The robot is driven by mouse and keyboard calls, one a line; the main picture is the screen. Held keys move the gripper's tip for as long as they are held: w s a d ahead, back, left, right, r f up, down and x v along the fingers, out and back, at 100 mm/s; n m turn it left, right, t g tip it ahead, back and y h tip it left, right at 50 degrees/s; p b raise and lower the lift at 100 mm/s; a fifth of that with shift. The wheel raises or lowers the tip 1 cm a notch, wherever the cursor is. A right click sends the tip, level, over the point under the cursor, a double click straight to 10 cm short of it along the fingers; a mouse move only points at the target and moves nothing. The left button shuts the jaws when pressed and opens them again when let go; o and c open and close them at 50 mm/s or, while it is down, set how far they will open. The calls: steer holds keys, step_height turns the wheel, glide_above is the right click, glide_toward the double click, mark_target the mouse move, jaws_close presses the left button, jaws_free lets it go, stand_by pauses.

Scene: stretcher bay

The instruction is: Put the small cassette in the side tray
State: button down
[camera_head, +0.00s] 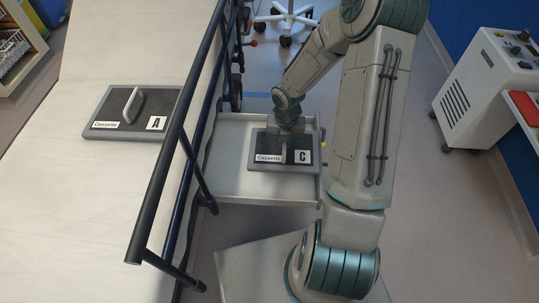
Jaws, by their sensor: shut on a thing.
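Cassette C (270,141), a dark flat plate with a grey rim and white labels, is at the side tray (240,187). It lies over the right part of the tray; I cannot tell if it touches the tray floor. My gripper (290,127) is at the cassette's far edge, above its middle, and is shut on it; the fingertips are mostly hidden. A second cassette, marked A (105,112), with a pale upright handle, lies on the stretcher (90,210) at the left. It looks larger in the picture.
A dark side rail (178,120) runs along the stretcher's edge, between it and the tray. A white machine (485,85) stands at the right by the blue wall. A wheeled stool base (287,17) is at the back. The tray's left part is bare.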

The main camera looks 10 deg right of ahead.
mark_target(269, 143)
steer(key=w+a+f+b, duration=0.2)
steer(key=a+b, duration=0.1)
steer(key=shift+w+f, duration=0.2)
steer(key=shift+f, duration=0.2)
steer(key=shift+w+a+f+b, duration=0.2)
steer(key=shift+w+a+b, duration=0.2)
steer(key=shift+a, duration=0.2)
step_height(269, 143, down, 4)
steer(key=b, duration=0.4)
steer(key=shift+b, duration=0.3)
steer(key=shift+r, duration=0.1)
steer(key=c, duration=1.5)
jaws_free()
steer(key=shift+f, duration=0.2)
